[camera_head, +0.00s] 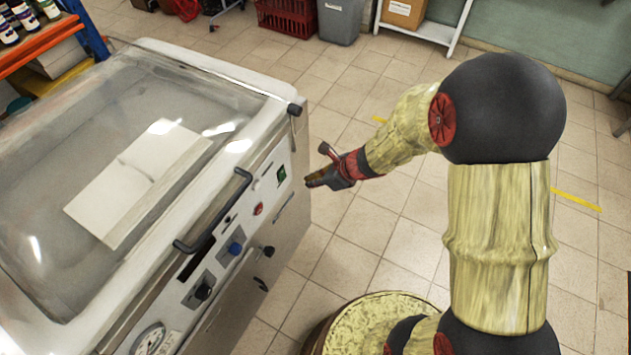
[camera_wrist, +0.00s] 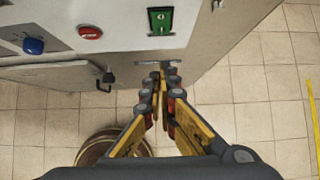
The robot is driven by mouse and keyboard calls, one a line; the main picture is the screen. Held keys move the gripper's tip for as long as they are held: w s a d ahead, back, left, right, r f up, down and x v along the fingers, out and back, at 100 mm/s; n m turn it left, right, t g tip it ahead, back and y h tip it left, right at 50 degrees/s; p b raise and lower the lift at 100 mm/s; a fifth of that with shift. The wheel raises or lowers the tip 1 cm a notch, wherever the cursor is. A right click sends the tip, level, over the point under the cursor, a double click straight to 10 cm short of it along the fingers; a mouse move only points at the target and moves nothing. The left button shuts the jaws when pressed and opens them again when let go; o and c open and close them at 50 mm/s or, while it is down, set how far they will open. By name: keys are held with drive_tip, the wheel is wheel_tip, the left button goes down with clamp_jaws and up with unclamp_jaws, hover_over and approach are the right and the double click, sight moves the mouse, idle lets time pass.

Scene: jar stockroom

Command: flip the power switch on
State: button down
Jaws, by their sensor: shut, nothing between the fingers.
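The power switch (camera_head: 281,174) is a green rocker on the front panel of a white machine with a clear lid. It also shows in the wrist view as a green plate (camera_wrist: 160,20) with a white mark on it. My gripper (camera_head: 309,181) is shut and empty, to the right of the switch in the head view. In the wrist view its fingertips (camera_wrist: 158,75) lie below the switch, near the panel's lower edge. I cannot tell whether the fingertips touch the machine.
A red button (camera_head: 258,208), a blue knob (camera_head: 235,247) and a black handle (camera_head: 213,212) are on the machine's front. A shelf with jars (camera_head: 40,35) stands at upper left. A red crate (camera_head: 287,16) and a grey bin (camera_head: 340,20) are at the back. Tiled floor lies open to the right.

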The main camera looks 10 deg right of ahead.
sight(282, 174)
drive_tip(key=w+a+f+b, duration=0.2)
drive_tip(key=w+a+f, duration=0.2)
drive_tip(key=a+f, duration=0.1)
drive_tip(key=shift+w+a, duration=0.25)
drive_tip(key=shift+a, duration=0.1)
drive_tip(key=shift+f+b, duration=0.1)
drive_tip(key=shift+b, duration=0.4)
drive_tip(key=b, duration=0.3)
drive_tip(key=shift+w+a+t+y, duration=0.2)
drive_tip(key=shift+a+t+y, duration=0.1)
drive_tip(key=shift+y, duration=0.1)
